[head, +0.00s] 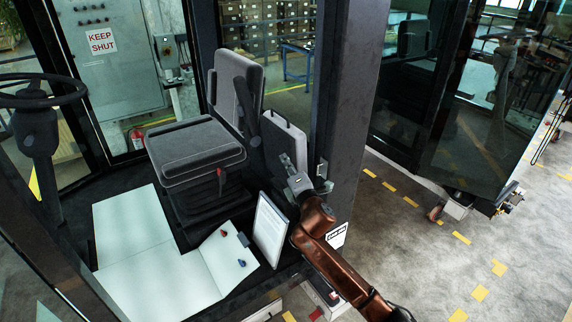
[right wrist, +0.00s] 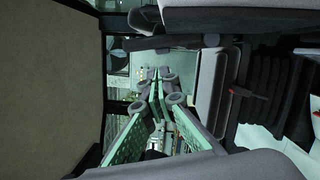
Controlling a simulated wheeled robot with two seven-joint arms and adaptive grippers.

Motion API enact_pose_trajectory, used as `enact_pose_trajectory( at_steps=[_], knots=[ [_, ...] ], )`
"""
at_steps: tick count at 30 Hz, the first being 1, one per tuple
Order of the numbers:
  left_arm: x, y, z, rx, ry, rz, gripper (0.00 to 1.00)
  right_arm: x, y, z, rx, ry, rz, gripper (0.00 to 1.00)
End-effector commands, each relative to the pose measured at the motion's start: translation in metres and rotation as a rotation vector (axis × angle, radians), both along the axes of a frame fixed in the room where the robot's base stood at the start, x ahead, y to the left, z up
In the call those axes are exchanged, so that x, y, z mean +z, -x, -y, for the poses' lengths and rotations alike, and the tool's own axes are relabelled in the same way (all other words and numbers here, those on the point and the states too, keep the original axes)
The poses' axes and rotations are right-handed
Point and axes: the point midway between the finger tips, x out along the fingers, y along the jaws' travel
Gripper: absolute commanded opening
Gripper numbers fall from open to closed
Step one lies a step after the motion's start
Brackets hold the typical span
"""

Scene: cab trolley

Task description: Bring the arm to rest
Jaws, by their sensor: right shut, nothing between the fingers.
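My right arm (head: 345,262), copper-brown, comes in from the bottom right of the head view and reaches up to the cab's door post. My right gripper (head: 287,162) is beside the dark post, by the grey case-like panel at the right of the seat. In the right wrist view the gripper (right wrist: 155,78) has its green-padded fingers together at the tips, with nothing between them. My left arm and gripper are not in view.
The cab seat (head: 195,150) is left of the gripper. A white framed panel (head: 270,230) stands close below it. Small red and blue items lie on a white sheet (head: 228,262). The dark post (head: 342,110) is close on the right. Open floor (head: 420,270) lies beyond.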

Motion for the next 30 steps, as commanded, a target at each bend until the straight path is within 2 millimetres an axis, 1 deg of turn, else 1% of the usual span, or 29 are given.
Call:
enact_pose_trajectory(
  at_steps=[4,14,17,20,23,24,26,27,29,30],
  knots=[
    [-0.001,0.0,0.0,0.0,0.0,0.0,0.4,-0.001,0.006,0.003,-0.001,0.0,-0.002,0.0],
    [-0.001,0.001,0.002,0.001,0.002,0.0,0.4,-0.002,0.006,0.004,-0.002,-0.001,-0.003,0.0],
    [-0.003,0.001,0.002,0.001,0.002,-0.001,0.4,-0.016,0.003,0.008,-0.008,-0.011,-0.023,0.0],
    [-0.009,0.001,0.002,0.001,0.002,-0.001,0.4,-0.056,-0.004,0.022,-0.025,-0.045,-0.083,0.0],
    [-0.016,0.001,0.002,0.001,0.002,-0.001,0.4,-0.118,-0.012,0.043,-0.054,-0.1,-0.174,0.0],
    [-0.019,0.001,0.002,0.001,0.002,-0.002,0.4,-0.147,-0.013,0.053,-0.068,-0.126,-0.216,0.0],
    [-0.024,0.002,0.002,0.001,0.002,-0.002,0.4,-0.189,-0.014,0.067,-0.089,-0.169,-0.277,0.0],
    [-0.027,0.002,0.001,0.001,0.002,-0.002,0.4,-0.217,-0.014,0.076,-0.106,-0.196,-0.317,0.0],
    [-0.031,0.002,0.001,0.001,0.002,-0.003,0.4,-0.258,-0.011,0.09,-0.129,-0.235,-0.374,0.0],
    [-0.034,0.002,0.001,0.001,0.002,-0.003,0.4,-0.286,-0.008,0.1,-0.147,-0.261,-0.412,0.0]
  ],
)
